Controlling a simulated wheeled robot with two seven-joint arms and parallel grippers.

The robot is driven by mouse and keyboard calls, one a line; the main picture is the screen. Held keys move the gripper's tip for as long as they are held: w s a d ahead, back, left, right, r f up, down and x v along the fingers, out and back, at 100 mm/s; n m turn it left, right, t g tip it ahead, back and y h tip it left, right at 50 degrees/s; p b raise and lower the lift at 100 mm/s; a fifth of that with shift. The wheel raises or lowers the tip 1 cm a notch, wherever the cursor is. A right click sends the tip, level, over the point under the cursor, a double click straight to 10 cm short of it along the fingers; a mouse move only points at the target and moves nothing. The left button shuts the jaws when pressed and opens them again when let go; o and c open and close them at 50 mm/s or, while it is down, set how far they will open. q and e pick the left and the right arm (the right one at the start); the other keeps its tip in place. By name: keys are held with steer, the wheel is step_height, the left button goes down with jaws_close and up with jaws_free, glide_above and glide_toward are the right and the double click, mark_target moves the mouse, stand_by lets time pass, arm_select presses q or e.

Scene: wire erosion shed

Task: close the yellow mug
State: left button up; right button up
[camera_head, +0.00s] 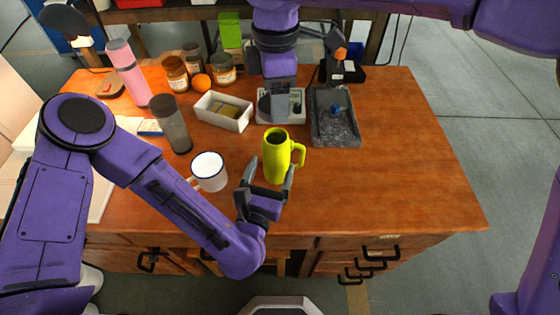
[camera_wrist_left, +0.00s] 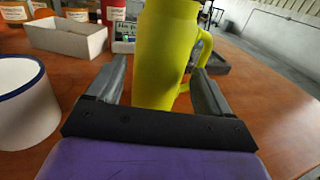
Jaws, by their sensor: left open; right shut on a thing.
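The yellow mug (camera_head: 275,160) stands upright on the wooden table, its handle to the right and its top dark and apparently open. It also shows in the left wrist view (camera_wrist_left: 165,55), its top cut off by the frame. My left gripper (camera_head: 268,178) is open, with one finger on each side of the mug's lower body. I cannot tell whether the fingers touch it. My right gripper (camera_head: 279,116) points down behind the mug, over a white device. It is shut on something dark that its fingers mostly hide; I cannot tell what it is.
A white enamel mug (camera_head: 209,174) stands close left of my left gripper. Behind are a white open box (camera_head: 223,119), the white device (camera_head: 297,118) and a grey tray (camera_head: 335,138). A dark cylinder (camera_head: 174,130) and jars stand at the left. The table's right side is clear.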

arm_select(q)
steer(key=shift+x, duration=2.6)
steer(key=c, duration=1.2)
arm_select(e)
steer(key=shift+f, duration=0.1)
steer(key=shift+d+f, duration=0.15)
steer(key=shift+f, duration=2.3)
steer(key=shift+f, duration=0.9)
steer(key=shift+f, duration=0.6)
